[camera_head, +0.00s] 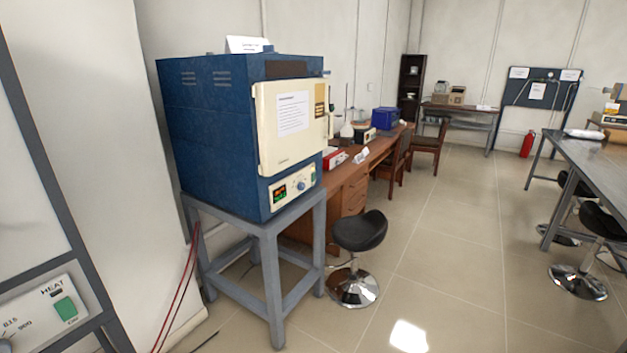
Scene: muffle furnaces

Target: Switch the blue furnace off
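The blue furnace (210,135) stands on a grey metal stand (268,262) left of the middle. Its cream door (285,150) is shut and carries a printed notice and a handle on its right edge. Below the door is a control panel (292,188) with a small lit display (280,193), a blue knob (301,185) and small controls too small to make out. Neither of my grippers shows in the head view.
Another unit's panel marked HEAT, with a green switch (65,308), is at the lower left. A black stool (358,232) stands right of the stand. A wooden desk (345,185) runs behind. Red and dark cables hang left of the stand. The tiled floor (450,235) is open in the middle.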

